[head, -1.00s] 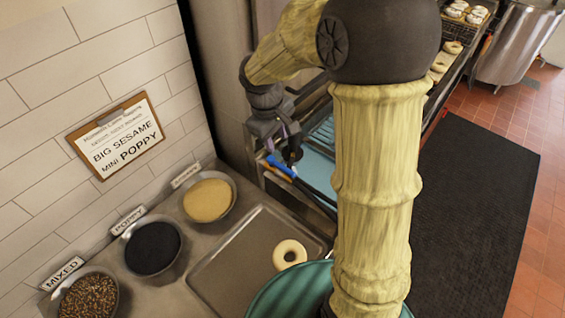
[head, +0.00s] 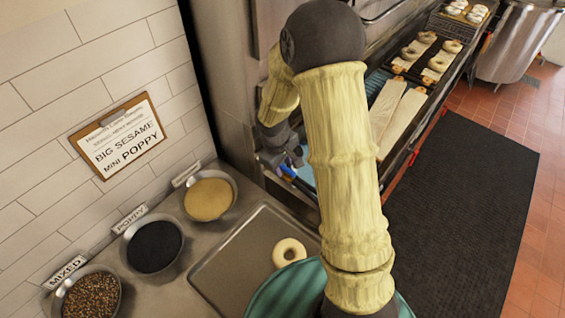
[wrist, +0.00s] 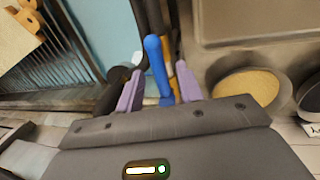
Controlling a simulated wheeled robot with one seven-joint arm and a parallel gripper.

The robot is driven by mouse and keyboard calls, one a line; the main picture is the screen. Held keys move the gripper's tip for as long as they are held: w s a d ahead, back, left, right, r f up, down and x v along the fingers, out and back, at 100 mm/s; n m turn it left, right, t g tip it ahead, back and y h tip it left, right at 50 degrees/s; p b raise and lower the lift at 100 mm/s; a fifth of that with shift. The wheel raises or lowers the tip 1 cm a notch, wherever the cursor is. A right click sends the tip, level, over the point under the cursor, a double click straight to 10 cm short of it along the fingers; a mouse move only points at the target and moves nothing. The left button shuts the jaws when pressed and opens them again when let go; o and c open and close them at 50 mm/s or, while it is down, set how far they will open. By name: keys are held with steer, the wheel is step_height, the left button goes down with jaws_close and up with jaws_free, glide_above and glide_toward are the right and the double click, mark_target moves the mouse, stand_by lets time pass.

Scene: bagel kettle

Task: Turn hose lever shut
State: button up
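The blue hose lever (wrist: 157,68) stands between my two purple fingers in the wrist view. A gap shows on each side of it. My gripper (wrist: 160,74) is open around the lever; I see no firm contact. In the head view a small part of the blue lever (head: 289,170) shows below my gripper (head: 290,160), beside the metal counter. An orange part (wrist: 173,88) and a dark hose (wrist: 142,22) lie by the lever in the wrist view. My gripper and arm hide most of the hose in the head view.
A metal tray (head: 232,262) with one bagel (head: 289,251) lies on the counter. Bowls of sesame (head: 209,199), poppy (head: 154,246) and mixed seeds (head: 91,298) stand left of it. Boards with bagels stand at upper right.

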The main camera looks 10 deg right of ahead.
jaws_close()
